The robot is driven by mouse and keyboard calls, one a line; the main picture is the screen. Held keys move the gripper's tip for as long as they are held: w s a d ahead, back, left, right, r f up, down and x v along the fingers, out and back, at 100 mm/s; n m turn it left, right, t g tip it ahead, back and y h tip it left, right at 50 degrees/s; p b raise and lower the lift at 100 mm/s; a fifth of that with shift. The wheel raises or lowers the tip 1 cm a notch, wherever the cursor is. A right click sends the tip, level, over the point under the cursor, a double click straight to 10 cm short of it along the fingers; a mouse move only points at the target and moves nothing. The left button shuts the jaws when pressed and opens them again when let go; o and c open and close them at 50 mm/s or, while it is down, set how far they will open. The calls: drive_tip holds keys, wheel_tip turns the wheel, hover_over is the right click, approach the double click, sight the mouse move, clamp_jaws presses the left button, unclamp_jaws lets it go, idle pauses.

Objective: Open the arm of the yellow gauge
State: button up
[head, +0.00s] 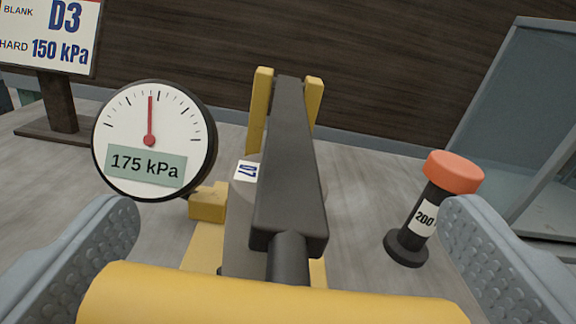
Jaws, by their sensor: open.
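The yellow gauge (208,204) stands on the table in front of me, with yellow uprights at its back. Its round dial (152,125) at left reads 175 kPa on a label, with a red needle pointing nearly straight up. The dark arm (290,165) runs from between the uprights toward me, ending in a dark rod. A thick yellow bar (270,295) crosses the bottom of the view in front of that rod. My gripper (290,222) is open, its grey padded fingers on either side of the bar and arm. Whether they touch the bar cannot be told.
A black weight with an orange cap (454,172), marked 200, stands at right near my right finger. A sign (48,38) reading D3 and 150 kPa stands at back left. A glass-sided case (520,110) is at right. Bare table (365,175) lies between gauge and weight.

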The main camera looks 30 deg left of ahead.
drive_tip(key=shift+w+a, duration=0.35)
drive_tip(key=shift+w, duration=0.1)
